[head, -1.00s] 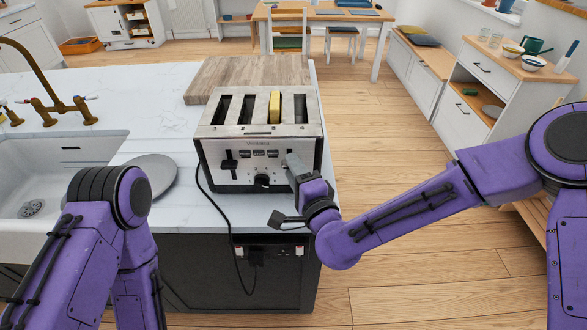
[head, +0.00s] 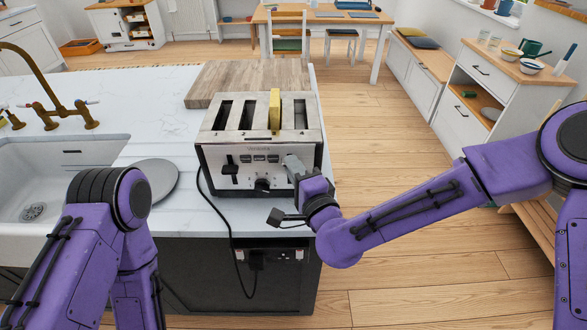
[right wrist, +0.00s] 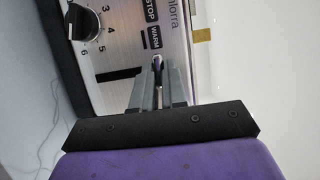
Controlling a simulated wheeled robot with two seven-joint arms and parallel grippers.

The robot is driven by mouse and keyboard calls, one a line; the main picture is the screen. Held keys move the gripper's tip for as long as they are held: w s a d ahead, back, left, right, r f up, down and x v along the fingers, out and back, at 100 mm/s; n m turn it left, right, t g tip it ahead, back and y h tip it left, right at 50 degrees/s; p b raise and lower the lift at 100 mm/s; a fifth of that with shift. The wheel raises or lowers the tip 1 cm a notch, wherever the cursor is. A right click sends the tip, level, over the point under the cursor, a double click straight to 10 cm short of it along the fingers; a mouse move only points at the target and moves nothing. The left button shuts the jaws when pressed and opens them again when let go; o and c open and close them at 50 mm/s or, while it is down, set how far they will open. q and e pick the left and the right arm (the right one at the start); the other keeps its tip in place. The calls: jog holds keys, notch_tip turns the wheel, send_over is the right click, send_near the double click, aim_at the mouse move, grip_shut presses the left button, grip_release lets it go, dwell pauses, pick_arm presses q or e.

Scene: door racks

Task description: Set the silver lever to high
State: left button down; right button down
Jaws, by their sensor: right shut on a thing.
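The toaster (head: 262,150) is a silver, black-sided four-slot box on the white counter, its front towards me. My right gripper (head: 291,162) is at the right part of its front panel. In the right wrist view, the gripper (right wrist: 158,82) is shut on the small silver lever (right wrist: 157,62), which is mostly hidden between the fingers. A slice of bread (head: 275,111) stands well up out of a slot and also shows in the right wrist view (right wrist: 202,35). My left arm shows at lower left, but its gripper is out of view.
A black lever (head: 230,172) and a dial (head: 262,185) are on the toaster's front. A grey plate (head: 153,178) lies left of it, beside the sink (head: 50,185). A wooden board (head: 240,76) is behind. The toaster's cord (head: 226,225) hangs to a socket below.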

jog(key=c, duration=1.2)
grip_release()
jog(key=shift+r, duration=0.2)
jog(key=shift+o, duration=0.2)
jog(key=shift+s+a, duration=0.1)
jog(key=shift+f, duration=0.15)
jog(key=p+v, duration=0.5)
jog(key=v, duration=0.5)
jog(key=shift+s+p, duration=0.3)
